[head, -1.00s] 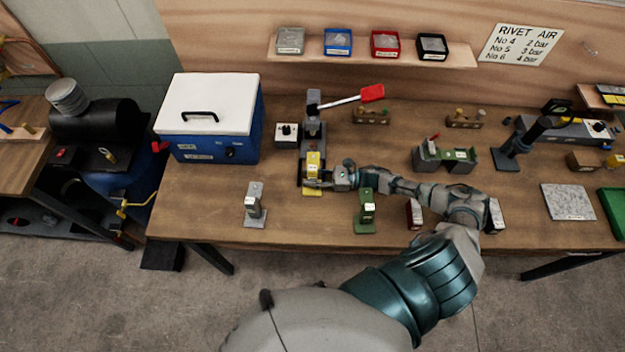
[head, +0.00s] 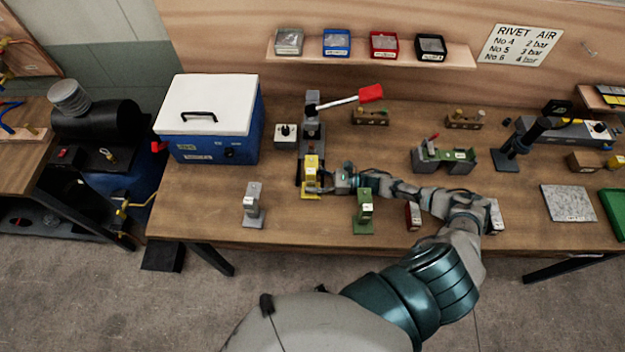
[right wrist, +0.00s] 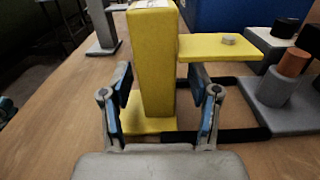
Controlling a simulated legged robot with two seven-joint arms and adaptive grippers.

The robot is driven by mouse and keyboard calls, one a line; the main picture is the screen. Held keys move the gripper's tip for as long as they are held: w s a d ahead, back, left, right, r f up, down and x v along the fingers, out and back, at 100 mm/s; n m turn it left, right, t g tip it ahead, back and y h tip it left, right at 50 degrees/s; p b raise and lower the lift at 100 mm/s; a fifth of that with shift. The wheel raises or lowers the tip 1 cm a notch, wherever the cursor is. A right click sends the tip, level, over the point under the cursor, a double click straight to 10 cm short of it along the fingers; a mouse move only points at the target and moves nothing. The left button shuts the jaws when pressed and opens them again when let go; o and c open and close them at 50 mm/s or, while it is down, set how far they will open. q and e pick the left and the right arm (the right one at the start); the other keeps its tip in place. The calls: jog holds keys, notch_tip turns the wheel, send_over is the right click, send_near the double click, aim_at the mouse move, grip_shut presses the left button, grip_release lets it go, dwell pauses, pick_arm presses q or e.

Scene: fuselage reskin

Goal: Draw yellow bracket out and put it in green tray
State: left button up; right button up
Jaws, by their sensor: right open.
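The yellow bracket (head: 311,172) stands upright at the base of the grey lever press (head: 312,125) with the red handle. It also shows large in the right wrist view (right wrist: 155,65), with a flat arm reaching to the right and a foot plate below. My right gripper (head: 328,183) is beside the bracket on its right. In the right wrist view my right gripper (right wrist: 162,100) is open, with its blue-padded fingers on either side of the bracket's upright and visible gaps between. The green tray (head: 612,208) is at the right edge, partly cut off. My left gripper is not in view.
A grey bracket (head: 253,205) and a green bracket (head: 364,211) stand near the table's front edge. A blue box with a white lid (head: 208,120) is on the left. A granite plate (head: 568,203) lies near the tray. My right arm crosses above the table's middle.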

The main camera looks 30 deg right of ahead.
jog(key=v, duration=0.7)
jog(key=shift+s+d+f, duration=0.1)
jog(key=shift+s+d, duration=0.05)
jog(key=shift+d, duration=0.1)
jog(key=shift+s+d, duration=0.15)
jog(key=shift+f, duration=0.1)
